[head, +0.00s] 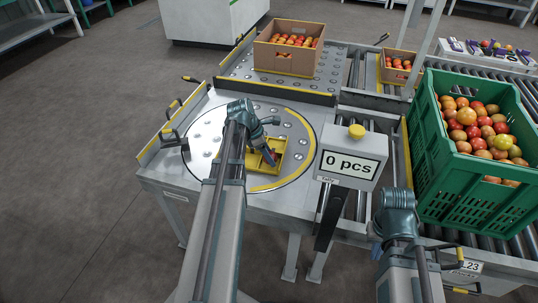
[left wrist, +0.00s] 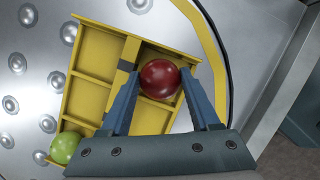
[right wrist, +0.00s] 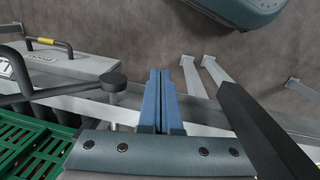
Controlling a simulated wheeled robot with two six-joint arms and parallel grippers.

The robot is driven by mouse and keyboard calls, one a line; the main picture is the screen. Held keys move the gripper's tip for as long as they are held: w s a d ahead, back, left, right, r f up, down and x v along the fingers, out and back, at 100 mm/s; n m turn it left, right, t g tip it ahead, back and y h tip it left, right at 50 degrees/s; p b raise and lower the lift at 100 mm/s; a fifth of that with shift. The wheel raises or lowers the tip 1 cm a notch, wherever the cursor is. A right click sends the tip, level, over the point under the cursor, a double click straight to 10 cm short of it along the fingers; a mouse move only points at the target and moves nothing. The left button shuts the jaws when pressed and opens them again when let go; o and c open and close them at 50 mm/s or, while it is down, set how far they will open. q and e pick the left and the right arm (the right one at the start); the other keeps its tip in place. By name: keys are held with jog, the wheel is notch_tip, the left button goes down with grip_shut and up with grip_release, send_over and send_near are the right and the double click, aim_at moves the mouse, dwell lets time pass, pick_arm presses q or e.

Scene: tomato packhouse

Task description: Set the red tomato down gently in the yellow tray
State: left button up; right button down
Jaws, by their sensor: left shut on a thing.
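The yellow tray (head: 279,165) lies on the round steel plate and is divided into compartments; it also shows in the left wrist view (left wrist: 97,52). My left gripper (head: 268,148) is over the tray. In the left wrist view its fingers (left wrist: 160,76) are shut on the red tomato (left wrist: 160,79), one on each side. The tomato is at a compartment on the tray's right; I cannot tell whether it touches the floor. A green tomato (left wrist: 65,148) is at the tray's lower left corner. My right gripper (right wrist: 160,80) is shut and empty, away from the tray.
A counter box reading "0 pcs" (head: 352,166) stands right of the plate. A green crate (head: 470,195) of tomatoes is at the right. A cardboard box (head: 286,61) of tomatoes stands behind the plate. Studded steel (left wrist: 25,100) left of the tray is clear.

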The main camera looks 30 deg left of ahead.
pick_arm(q)
jog(key=o, duration=1)
jog(key=c, duration=0.3)
jog(key=shift+c, duration=0.2)
notch_tip(320, 180, up, 7)
jog(key=p, duration=0.7)
jog(key=shift+f, duration=0.1)
